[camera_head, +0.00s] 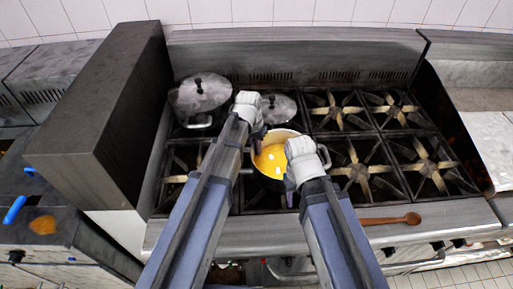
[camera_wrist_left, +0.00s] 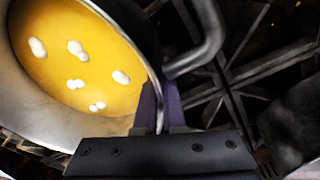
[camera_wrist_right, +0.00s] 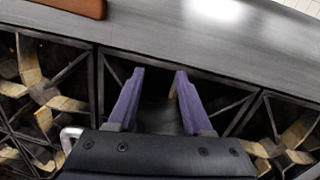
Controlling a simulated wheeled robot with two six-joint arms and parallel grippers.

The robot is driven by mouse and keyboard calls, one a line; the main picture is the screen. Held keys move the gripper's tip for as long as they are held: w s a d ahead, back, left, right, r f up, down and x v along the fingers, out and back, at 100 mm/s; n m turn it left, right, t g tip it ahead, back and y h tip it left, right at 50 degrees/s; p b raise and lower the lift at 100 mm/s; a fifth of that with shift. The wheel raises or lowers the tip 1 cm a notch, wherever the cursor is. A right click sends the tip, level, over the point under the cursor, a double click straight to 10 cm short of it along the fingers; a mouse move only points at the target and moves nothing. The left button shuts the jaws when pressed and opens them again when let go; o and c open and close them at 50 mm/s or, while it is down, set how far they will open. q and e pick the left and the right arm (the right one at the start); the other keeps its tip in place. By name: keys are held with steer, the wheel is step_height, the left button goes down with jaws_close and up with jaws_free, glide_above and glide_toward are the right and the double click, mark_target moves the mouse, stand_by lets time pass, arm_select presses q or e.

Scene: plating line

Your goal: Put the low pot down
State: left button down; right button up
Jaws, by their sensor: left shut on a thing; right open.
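The low pot (camera_head: 281,136) holds yellow liquid with several white lumps and shows between my two arms, over the front burners. My left gripper (camera_head: 258,143) is shut on the pot's rim. In the left wrist view the purple fingers (camera_wrist_left: 157,108) close on the wall of the pot (camera_wrist_left: 32,98), beside its grey handle. The pot's underside is hidden, so I cannot tell whether it touches the grate.
A large lidded pot (camera_head: 200,95) and a smaller lidded pot (camera_head: 281,107) stand on the back burners at left. Burners to the right (camera_head: 427,168) are bare. A wooden spoon (camera_head: 392,220) lies on the front ledge. A dark tall panel (camera_head: 105,110) bounds the stove's left side.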

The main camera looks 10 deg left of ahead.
arm_select(q)
steer(key=shift+f, duration=0.15)
arm_select(e)
steer(key=shift+f, duration=0.2)
arm_select(q)
steer(key=c, duration=1)
jaws_free()
arm_select(e)
steer(key=shift+r, duration=0.1)
arm_select(q)
step_height(320, 180, up, 12)
steer(key=s+a+p, duration=0.1)
steer(key=p, duration=1.1)
arm_select(e)
step_height(320, 180, up, 12)
arm_select(q)
steer(key=s+d+g+y, duration=0.15)
steer(key=s+d, duration=0.25)
steer(key=s, duration=1.3)
arm_select(e)
step_height(320, 180, down, 10)
steer(key=b, duration=1)
arm_select(q)
step_height(320, 180, down, 10)
steer(key=shift+s+d+y, duration=0.15)
steer(key=shift+y, duration=0.2)
arm_select(e)
steer(key=shift+r, duration=0.1)
